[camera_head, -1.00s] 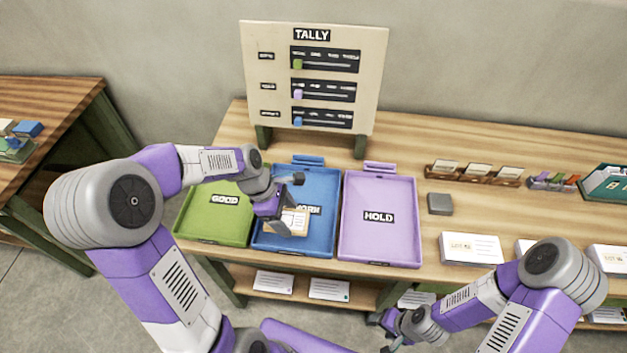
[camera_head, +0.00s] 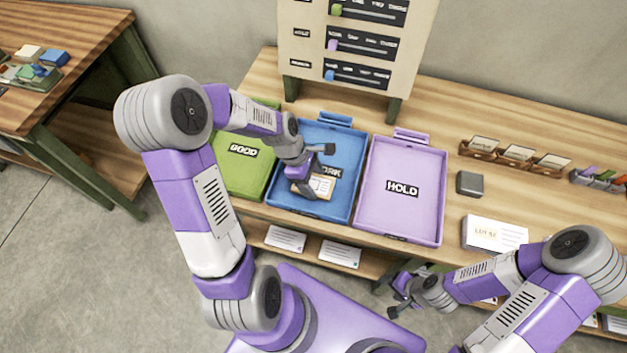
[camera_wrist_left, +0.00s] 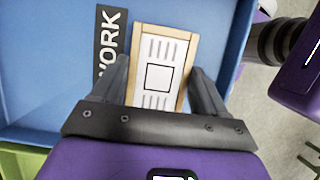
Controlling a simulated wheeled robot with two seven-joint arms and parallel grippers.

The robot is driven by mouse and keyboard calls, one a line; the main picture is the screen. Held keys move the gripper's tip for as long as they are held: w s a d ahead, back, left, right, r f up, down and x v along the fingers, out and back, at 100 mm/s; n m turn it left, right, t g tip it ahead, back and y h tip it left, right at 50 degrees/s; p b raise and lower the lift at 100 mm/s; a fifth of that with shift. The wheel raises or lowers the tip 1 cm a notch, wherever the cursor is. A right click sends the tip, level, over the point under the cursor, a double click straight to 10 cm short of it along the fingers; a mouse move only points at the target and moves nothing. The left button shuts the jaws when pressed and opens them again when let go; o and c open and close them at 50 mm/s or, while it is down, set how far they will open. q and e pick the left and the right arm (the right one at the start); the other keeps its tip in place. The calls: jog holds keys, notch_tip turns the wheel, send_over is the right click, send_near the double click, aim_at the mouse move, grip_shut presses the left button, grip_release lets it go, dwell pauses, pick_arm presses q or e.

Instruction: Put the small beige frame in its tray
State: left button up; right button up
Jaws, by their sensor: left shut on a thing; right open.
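The small beige frame (camera_head: 322,186) has a wooden border around a white printed card. It is in the blue tray (camera_head: 338,145) labelled WORK, near the tray's front. In the left wrist view the frame (camera_wrist_left: 160,72) lies between the two fingers, beside the WORK label, over the blue tray floor (camera_wrist_left: 50,60). My left gripper (camera_head: 308,189) is shut on the frame. I cannot tell whether the frame touches the tray floor. My right gripper (camera_head: 392,300) is open and empty, in front of the table's front edge.
A green GOOD tray (camera_head: 240,178) stands left of the blue tray and a lilac HOLD tray (camera_head: 400,215) stands right. Behind them is the tally board (camera_head: 370,45). A grey block (camera_head: 469,183) and a white card box (camera_head: 480,233) lie to the right.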

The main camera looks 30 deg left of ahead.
pick_arm(q)
jog(key=shift+f, duration=0.15)
jog(key=o, duration=1.1)
jog(key=shift+c, duration=0.2)
jog(key=shift+a+r, duration=0.1)
jog(key=shift+r, duration=0.35)
jog(key=p+v, duration=0.3)
jog(key=v, duration=0.8)
jog(key=shift+r+p, duration=0.15)
jog(key=shift+p, duration=0.15)
